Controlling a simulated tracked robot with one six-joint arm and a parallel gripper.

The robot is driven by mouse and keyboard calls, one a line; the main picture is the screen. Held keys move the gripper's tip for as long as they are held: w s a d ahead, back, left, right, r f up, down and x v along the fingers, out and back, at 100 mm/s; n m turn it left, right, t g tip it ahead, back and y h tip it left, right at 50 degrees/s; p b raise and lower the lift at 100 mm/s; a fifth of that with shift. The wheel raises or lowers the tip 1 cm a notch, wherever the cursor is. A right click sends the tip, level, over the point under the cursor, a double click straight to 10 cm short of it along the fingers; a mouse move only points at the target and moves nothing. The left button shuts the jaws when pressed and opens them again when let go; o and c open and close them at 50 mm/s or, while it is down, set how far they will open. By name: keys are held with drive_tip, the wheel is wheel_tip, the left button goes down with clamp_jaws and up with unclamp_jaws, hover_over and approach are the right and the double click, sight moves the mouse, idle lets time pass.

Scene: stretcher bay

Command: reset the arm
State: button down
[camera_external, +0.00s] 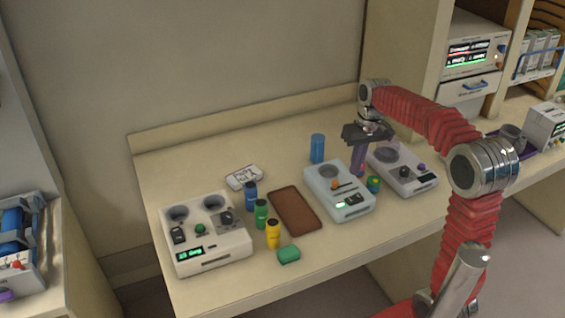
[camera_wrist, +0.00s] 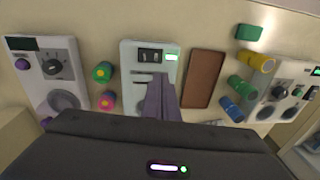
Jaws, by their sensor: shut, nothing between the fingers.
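My red arm stands at the right in the external view. My gripper (camera_external: 358,172) points down over the counter, between the middle pale device (camera_external: 326,197) and the right device (camera_external: 413,176) with a purple knob. Its dark fingers are together and hold nothing. In the wrist view the shut fingers (camera_wrist: 160,84) reach over the middle device (camera_wrist: 135,54). I cannot tell whether the tips touch anything.
A green-and-yellow piece (camera_external: 374,184) and a pink-and-yellow piece (camera_wrist: 107,100) lie near the gripper. A tall blue cylinder (camera_external: 317,148), a brown tray (camera_external: 294,210), several coloured vials, a green block (camera_external: 289,254) and a left device (camera_external: 207,258) stand leftward. Shelving (camera_external: 406,45) rises behind the arm.

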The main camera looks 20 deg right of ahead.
drive_tip(key=s+a+f+t, duration=0.1)
drive_tip(key=s+t, duration=0.1)
drive_tip(key=s, duration=0.8)
drive_tip(key=s+a+f+t+h, duration=0.1)
drive_tip(key=s+f+t, duration=0.1)
drive_tip(key=s, duration=0.7)
drive_tip(key=shift+s+a+n+t, duration=0.3)
drive_tip(key=shift+s+a+t, duration=0.1)
drive_tip(key=shift+t, duration=0.1)
drive_tip(key=shift+w, duration=0.1)
idle(1.7)
